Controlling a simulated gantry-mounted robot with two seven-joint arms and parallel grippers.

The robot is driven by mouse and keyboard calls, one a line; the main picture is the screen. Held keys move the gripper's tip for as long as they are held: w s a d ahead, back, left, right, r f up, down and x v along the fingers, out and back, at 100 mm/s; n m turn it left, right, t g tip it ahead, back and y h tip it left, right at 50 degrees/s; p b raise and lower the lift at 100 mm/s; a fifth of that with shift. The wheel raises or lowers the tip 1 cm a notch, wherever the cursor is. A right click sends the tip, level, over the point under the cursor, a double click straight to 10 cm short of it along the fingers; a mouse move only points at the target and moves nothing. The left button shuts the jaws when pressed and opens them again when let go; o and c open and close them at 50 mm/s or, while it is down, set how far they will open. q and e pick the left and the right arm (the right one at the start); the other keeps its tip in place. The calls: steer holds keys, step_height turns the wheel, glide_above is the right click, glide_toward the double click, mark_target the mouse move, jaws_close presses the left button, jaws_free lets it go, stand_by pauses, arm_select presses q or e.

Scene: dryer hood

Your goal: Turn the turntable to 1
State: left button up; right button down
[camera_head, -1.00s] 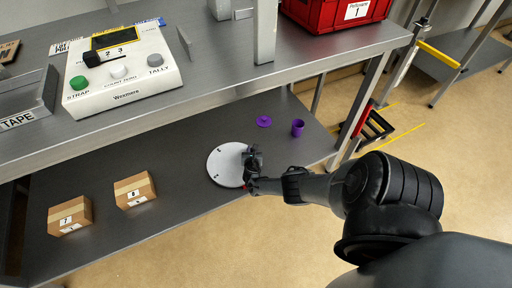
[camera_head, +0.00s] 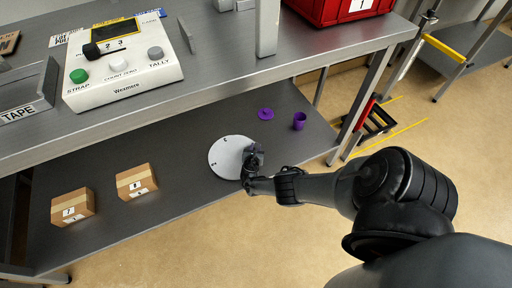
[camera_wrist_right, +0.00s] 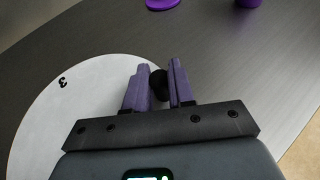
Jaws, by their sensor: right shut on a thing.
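The turntable (camera_head: 228,160) is a round pale disc with dark marks near its rim, lying on the lower shelf. It fills the left of the right wrist view (camera_wrist_right: 50,120), where a dark "3" shows near its far-left edge. My right gripper (camera_head: 253,157) is at the disc's right front edge. In the right wrist view, its two purple fingers (camera_wrist_right: 159,84) are closed on a round black knob (camera_wrist_right: 158,84) at the disc's edge. Other marks are too small to read or are hidden by the gripper. My left gripper is not in view.
Two cardboard boxes (camera_head: 73,206) (camera_head: 136,181) stand left on the lower shelf. A purple cup (camera_head: 299,121) and purple lid (camera_head: 265,114) lie behind the turntable. The upper shelf (camera_head: 215,75) holds a white button console (camera_head: 122,70) and a red bin (camera_head: 325,10).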

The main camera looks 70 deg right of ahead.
steer(key=shift+s, duration=0.1)
steer(key=c, duration=1.2)
jaws_free()
steer(key=shift+c, duration=0.2)
steer(key=shift+o, duration=1.4)
steer(key=shift+s, duration=0.2)
steer(key=shift+w, duration=0.15)
steer(key=shift+a+r+p, duration=0.15)
steer(key=shift+a+p, duration=0.05)
steer(key=shift+p, duration=0.1)
steer(key=p+v, duration=0.6)
steer(key=v, duration=0.2)
steer(key=shift+a+r, duration=0.25)
steer(key=shift+a, duration=0.05)
steer(key=shift+s+a+r+p, duration=0.15)
steer(key=shift+s+a+p, duration=0.2)
steer(key=shift+a, duration=0.4)
